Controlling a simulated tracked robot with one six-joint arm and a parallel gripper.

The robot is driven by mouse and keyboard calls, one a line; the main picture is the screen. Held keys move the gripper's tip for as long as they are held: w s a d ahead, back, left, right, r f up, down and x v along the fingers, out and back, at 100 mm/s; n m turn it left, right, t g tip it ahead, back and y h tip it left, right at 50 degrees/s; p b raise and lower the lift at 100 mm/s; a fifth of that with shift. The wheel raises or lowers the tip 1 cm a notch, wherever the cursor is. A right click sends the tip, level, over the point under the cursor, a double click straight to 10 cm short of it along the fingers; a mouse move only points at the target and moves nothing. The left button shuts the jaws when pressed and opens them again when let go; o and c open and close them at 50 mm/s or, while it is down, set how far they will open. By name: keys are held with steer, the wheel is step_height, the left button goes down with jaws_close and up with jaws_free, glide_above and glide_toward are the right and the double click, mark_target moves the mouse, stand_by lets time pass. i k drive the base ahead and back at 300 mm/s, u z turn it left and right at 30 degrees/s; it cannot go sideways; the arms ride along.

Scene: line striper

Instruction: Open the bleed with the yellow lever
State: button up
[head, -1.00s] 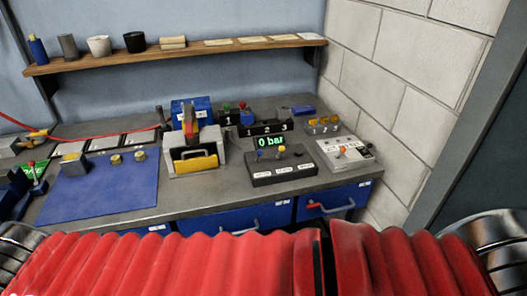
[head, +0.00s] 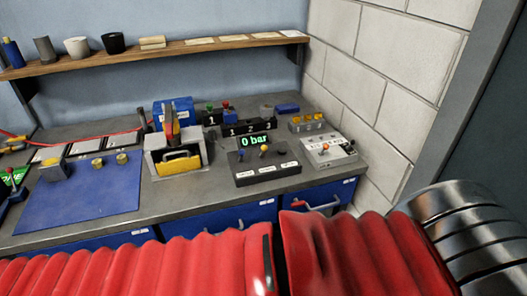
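A black control box (head: 267,174) stands on the right part of the grey bench, with white labels along its front. A small yellow-topped lever (head: 264,149) stands up from it, right of a blue-topped lever (head: 241,154). A green display (head: 254,141) behind them reads 0 bar. My gripper is not in view. My red sleeved arm (head: 150,270) crosses the bottom of the picture, in front of the bench and apart from the levers.
A grey box with an orange-red knob (head: 325,148) stands right of the control box, near the block wall (head: 410,60). A blue mat (head: 75,210) and wooden shelf (head: 200,45) lie further left and behind.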

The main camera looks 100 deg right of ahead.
mark_target(265, 147)
steer(key=u, duration=0.05)
steer(key=k, duration=0.7)
steer(key=z, duration=2.05)
steer(key=i, duration=0.5)
steer(key=z, duration=0.05)
